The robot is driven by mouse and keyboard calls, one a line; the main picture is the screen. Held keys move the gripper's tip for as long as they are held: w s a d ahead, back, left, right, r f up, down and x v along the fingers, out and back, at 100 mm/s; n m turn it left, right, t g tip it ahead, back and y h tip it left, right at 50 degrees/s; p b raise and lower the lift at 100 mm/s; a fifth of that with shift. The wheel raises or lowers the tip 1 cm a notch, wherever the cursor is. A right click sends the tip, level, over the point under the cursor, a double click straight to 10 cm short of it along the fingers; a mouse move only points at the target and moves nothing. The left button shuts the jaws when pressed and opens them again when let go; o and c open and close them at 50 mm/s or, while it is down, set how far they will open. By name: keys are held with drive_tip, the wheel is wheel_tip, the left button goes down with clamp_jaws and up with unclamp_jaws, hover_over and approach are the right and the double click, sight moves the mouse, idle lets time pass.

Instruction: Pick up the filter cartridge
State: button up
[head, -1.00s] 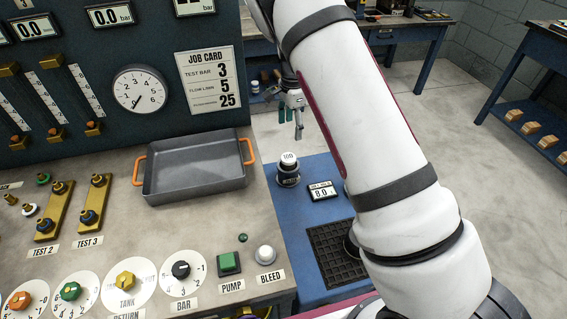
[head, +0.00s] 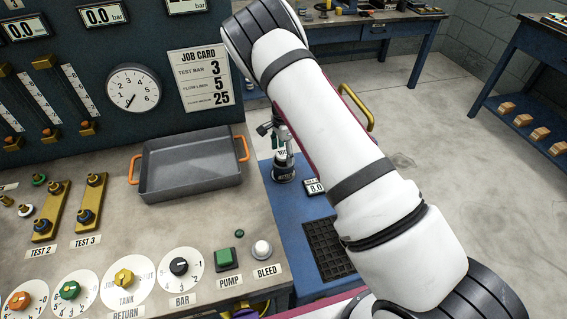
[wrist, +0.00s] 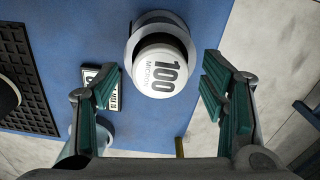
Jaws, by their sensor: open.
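The filter cartridge is a white cylinder (wrist: 160,72) marked "100 micron", standing upright in a round grey holder on the blue bench. In the head view the holder (head: 285,174) shows, with the cartridge mostly hidden behind my gripper (head: 277,138). In the wrist view my gripper (wrist: 160,92) is open, its green-padded fingers on either side of the cartridge's lower part in the picture, with gaps on both sides. The fingers do not grip it. How far they stand above it is hard to tell.
A small display (head: 313,186) and a black grid mat (head: 328,245) are on the blue bench (head: 290,222). The grey tray (head: 190,165) with orange handles stands on the panel bench to the left.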

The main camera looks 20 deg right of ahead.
drive_tip(key=shift+f, duration=0.35)
drive_tip(key=shift+c, duration=0.2)
drive_tip(key=c, duration=1.4)
wheel_tip(320, 180, up, 10)
